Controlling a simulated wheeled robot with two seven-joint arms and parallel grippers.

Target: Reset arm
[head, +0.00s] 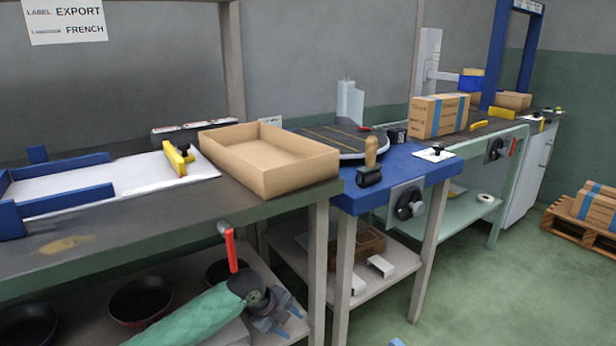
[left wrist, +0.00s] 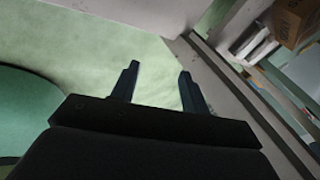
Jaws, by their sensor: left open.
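My left arm, in a green sleeve, comes in at the bottom of the head view. Its gripper (head: 272,325) hangs low in front of the workbench, below the bench top. In the left wrist view the two dark fingers (left wrist: 158,88) stand apart with nothing between them, over green floor. My right gripper is not clearly shown; only a small blue piece shows at the bottom edge of the head view, and I cannot tell what it is.
An open cardboard box (head: 270,160) stands on the dark workbench (head: 120,220). A red-handled tool (head: 230,250) hangs at the bench's front edge, just above my left gripper. Pans (head: 140,298) sit on the lower shelf. A blue table (head: 400,170) adjoins.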

